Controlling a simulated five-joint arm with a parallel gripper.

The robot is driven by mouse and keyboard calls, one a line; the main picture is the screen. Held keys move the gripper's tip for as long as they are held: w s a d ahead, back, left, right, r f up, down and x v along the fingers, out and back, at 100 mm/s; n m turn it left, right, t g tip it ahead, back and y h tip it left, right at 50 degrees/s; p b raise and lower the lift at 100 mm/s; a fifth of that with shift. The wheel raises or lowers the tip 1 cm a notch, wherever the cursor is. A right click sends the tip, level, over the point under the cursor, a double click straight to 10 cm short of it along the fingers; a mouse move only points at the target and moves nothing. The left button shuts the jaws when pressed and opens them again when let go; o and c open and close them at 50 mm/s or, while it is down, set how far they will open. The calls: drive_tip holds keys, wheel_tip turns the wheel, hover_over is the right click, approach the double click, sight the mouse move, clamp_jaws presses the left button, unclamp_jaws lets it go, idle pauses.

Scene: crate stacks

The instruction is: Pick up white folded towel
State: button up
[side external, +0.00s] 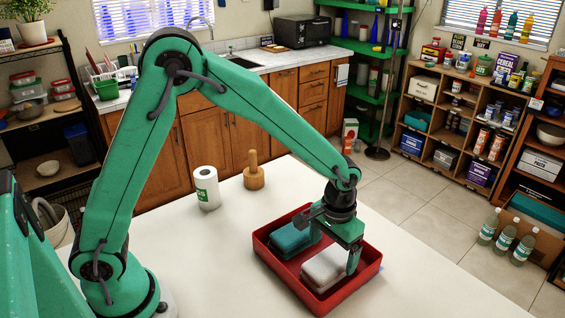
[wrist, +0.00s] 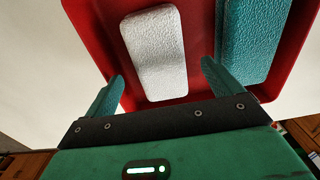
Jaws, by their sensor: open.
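The white folded towel (side external: 326,267) lies in the red crate (side external: 283,272), in its near right part in the side view. In the wrist view the towel (wrist: 156,52) lies beyond and between my two fingertips. A teal folded towel (side external: 293,238) lies beside it in the same crate; it also shows at the right of the wrist view (wrist: 246,38). My gripper (side external: 338,252) is over the crate, pointing down, with its fingers apart. In the wrist view my gripper (wrist: 160,82) has nothing between its fingers. In the side view a finger partly hides the white towel.
The crate stands on a white table (side external: 215,262). A white paper roll (side external: 207,188) and a wooden pestle-shaped object (side external: 253,172) stand behind the crate to the left. The table left of the crate is clear. The red crate walls (wrist: 88,35) rise around the towels.

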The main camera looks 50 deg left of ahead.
sight(331, 259)
drive_tip(key=shift+s+f, duration=0.1)
drive_tip(key=shift+f, duration=1.75)
drive_tip(key=c, duration=1.1)
drive_tip(key=shift+r, duration=0.2)
drive_tip(key=shift+r, duration=0.5)
wheel_tip(331, 259, up, 3)
drive_tip(key=shift+s+d+r, duration=0.1)
drive_tip(key=shift+d, duration=0.05)
drive_tip(key=s+d+r, duration=0.6)
drive_tip(key=s+d, duration=0.1)
drive_tip(key=s, duration=0.2)
drive_tip(key=shift+r, duration=0.25)
drive_tip(key=shift+w, duration=0.1)
